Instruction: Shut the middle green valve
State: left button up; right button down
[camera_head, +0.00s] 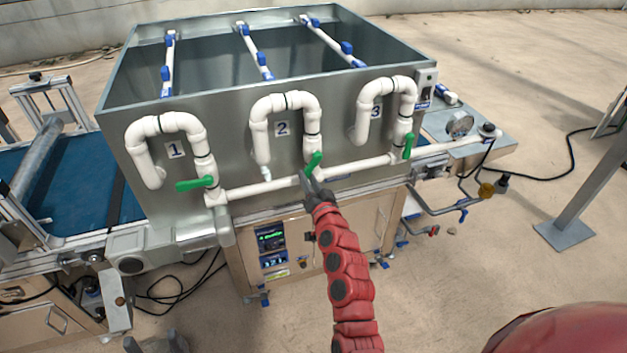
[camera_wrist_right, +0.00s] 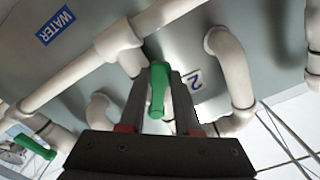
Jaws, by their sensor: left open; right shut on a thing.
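The middle green valve handle (camera_head: 314,162) sits on the white pipe under the label 2 (camera_head: 282,128), and its visible end tilts up and to the right. My right gripper (camera_head: 308,180) reaches up to it from below. In the right wrist view, the green handle (camera_wrist_right: 157,90) lies between the two fingers of my right gripper (camera_wrist_right: 158,104), which is shut on it. My left gripper (camera_head: 154,342) shows only in part at the bottom left edge of the head view, open, empty and far from the valve.
The left green handle (camera_head: 194,184) lies level and the right green handle (camera_head: 408,146) stands nearly upright. The white pipes run along the front of the grey tank (camera_head: 225,140). A control panel (camera_head: 272,245) is below. A blue conveyor (camera_head: 90,190) lies left.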

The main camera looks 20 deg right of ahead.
jog(key=r+m, duration=0.1)
jog(key=m, duration=0.2)
jog(key=a+r+m+p, duration=0.1)
jog(key=r+m, duration=0.1)
jog(key=m, duration=0.2)
jog(key=a+r+m+p, duration=0.1)
jog(key=r+m, duration=0.1)
jog(key=m, duration=0.2)
jog(key=shift+a+r, duration=0.1)
jog(key=shift+a, duration=0.15)
jog(key=shift+r, duration=0.1)
dwell(0.3)
jog(key=c, duration=0.6)
grip_release()
jog(key=shift+s, duration=0.1)
